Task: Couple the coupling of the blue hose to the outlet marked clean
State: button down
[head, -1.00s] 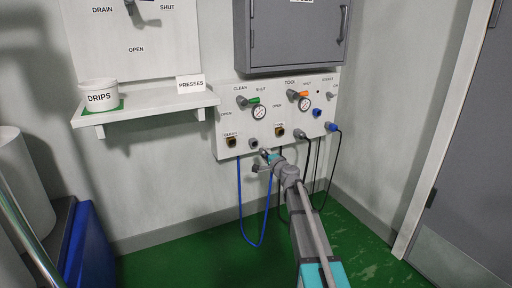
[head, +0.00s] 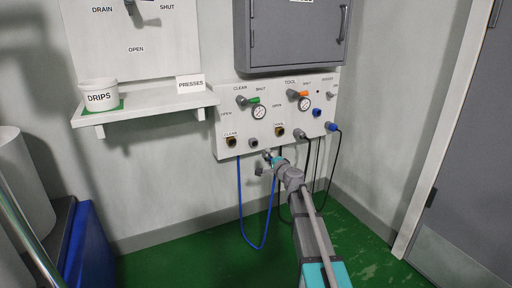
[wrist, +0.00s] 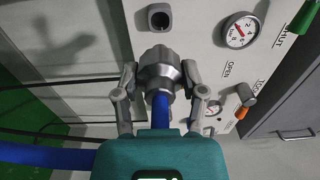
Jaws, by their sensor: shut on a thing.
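My gripper (wrist: 160,82) is shut on the grey coupling (wrist: 160,68) of the blue hose, which sits between its two fingers in the wrist view. The blue hose (wrist: 160,112) runs from the coupling back toward the palm. In the head view my gripper (head: 272,158) is in front of the lower edge of the panel, and the blue hose (head: 241,205) hangs below in a loop. The outlet marked clean (head: 231,142) is a brass fitting at the panel's lower left, up and left of my gripper and apart from it. The coupling is mostly hidden in the head view.
The white panel (head: 228,108) carries gauges, valve handles and a second brass outlet (head: 280,132). Black hoses hang at its right. A grey cabinet (head: 290,40) is above. A shelf (head: 160,105) with a drips tub (head: 99,94) is left.

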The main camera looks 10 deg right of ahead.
jog(key=s+a+r+p, duration=0.2)
jog(key=a+r+p, duration=0.1)
jog(key=a, duration=0.7)
jog(key=shift+s+a, duration=0.15)
jog(key=shift+x, duration=2.9)
jog(key=shift+x, duration=1.7)
dwell(0.6)
jog(key=shift+c, duration=0.4)
grip_release()
